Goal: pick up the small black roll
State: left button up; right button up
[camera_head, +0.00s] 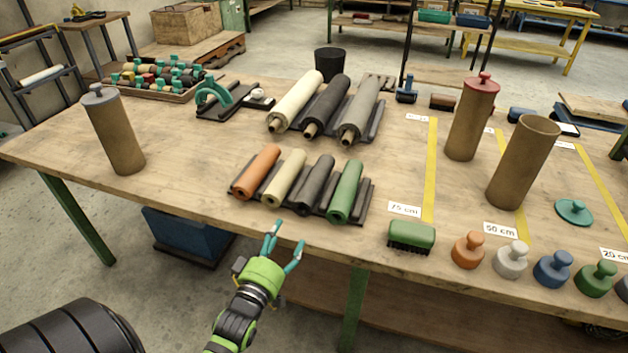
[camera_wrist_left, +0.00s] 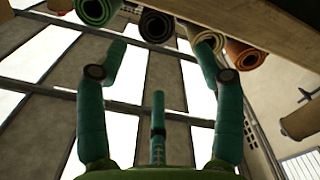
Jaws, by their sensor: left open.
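The small black roll (camera_head: 316,185) lies on a dark rack near the table's front edge, between a cream roll (camera_head: 285,177) and a green roll (camera_head: 345,191). An orange roll (camera_head: 257,171) lies at the rack's left end. My left gripper (camera_head: 284,245) is open and empty in front of the table edge, apart from the rolls. In the left wrist view, the black roll's end (camera_wrist_left: 156,26) shows above and between the spread fingertips (camera_wrist_left: 158,55). The roll's far length is hidden there. My right gripper is not in view.
Larger cream, black and grey rolls (camera_head: 327,107) lie behind. A green brush (camera_head: 411,237) and several knobbed lids (camera_head: 510,259) stand to the right. A capped brown tube (camera_head: 115,132) stands at left. The table (camera_head: 190,150) is clear between that tube and the small rolls.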

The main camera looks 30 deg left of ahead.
aim_at(301, 208)
pick_arm(q)
jog(key=x, duration=0.4)
jog(key=shift+w+d, duration=0.15)
jog(key=shift+w, duration=0.1)
jog(key=shift+w+p, duration=0.3)
jog(key=shift+w, duration=0.15)
jog(key=x, duration=0.4)
jog(key=shift+w+p, duration=0.35)
jog(key=shift+w, duration=0.05)
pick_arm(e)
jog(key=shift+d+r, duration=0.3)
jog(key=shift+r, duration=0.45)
pick_arm(q)
jog(key=c, duration=1.1)
jog(key=shift+r, duration=0.15)
grip_shut()
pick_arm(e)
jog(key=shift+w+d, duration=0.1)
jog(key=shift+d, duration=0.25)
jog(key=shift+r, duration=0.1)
